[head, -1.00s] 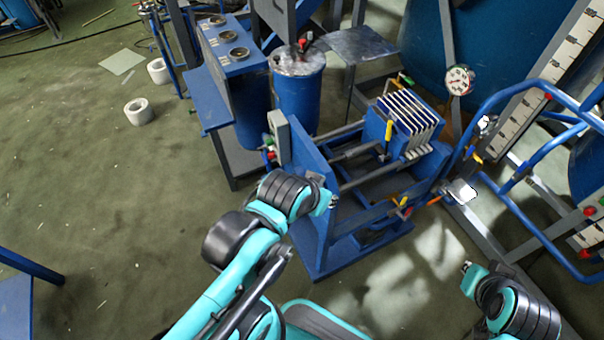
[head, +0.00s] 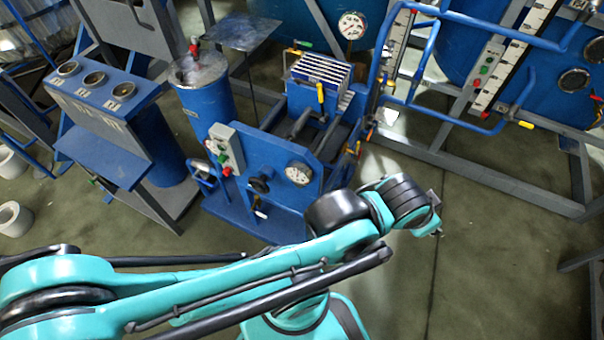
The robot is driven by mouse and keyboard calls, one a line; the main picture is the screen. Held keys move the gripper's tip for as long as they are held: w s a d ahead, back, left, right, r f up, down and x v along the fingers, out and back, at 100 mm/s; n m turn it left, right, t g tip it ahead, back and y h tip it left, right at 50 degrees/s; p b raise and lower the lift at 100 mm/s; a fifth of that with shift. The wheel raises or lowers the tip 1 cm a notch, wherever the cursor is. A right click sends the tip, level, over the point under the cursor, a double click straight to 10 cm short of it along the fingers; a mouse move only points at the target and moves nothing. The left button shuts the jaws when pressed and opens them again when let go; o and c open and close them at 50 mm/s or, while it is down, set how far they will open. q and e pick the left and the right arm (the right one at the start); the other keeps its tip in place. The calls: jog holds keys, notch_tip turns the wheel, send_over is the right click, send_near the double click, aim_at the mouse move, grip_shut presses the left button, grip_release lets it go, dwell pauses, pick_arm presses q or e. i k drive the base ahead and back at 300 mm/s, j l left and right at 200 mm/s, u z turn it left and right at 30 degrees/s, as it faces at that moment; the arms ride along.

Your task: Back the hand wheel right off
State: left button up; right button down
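The likely hand wheel is a small black wheel (head: 260,184) on the front plate of the blue plate press (head: 327,182). It sits left of a round white gauge (head: 298,173). My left arm comes in from the left and crosses in front of the press. My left gripper (head: 437,228) is right of the press, over bare floor, well apart from the wheel. Its fingers are too small to tell open from shut, and I see nothing held. My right gripper is out of view.
A control box (head: 226,148) with coloured buttons stands left of the wheel. A blue tank (head: 206,95) and a blue cabinet with gauges (head: 105,110) stand further left. A blue pipe frame (head: 425,62) is at the back right. The floor (head: 490,240) at right is clear.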

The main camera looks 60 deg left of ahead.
aim_at(258, 186)
jog(key=k+j+z, duration=0.1)
jog(key=z, duration=0.3)
jog(key=k+z, duration=0.2)
jog(key=z, duration=0.15)
jog(key=k+z, duration=0.15)
jog(key=z, duration=0.25)
jog(key=k+j+u, duration=0.15)
jog(key=k, duration=0.25)
jog(key=k+j+u, duration=0.1)
jog(key=k+j, duration=0.2)
jog(key=k+j+u, duration=0.8)
jog(key=j+u, duration=0.2)
jog(key=j, duration=0.1)
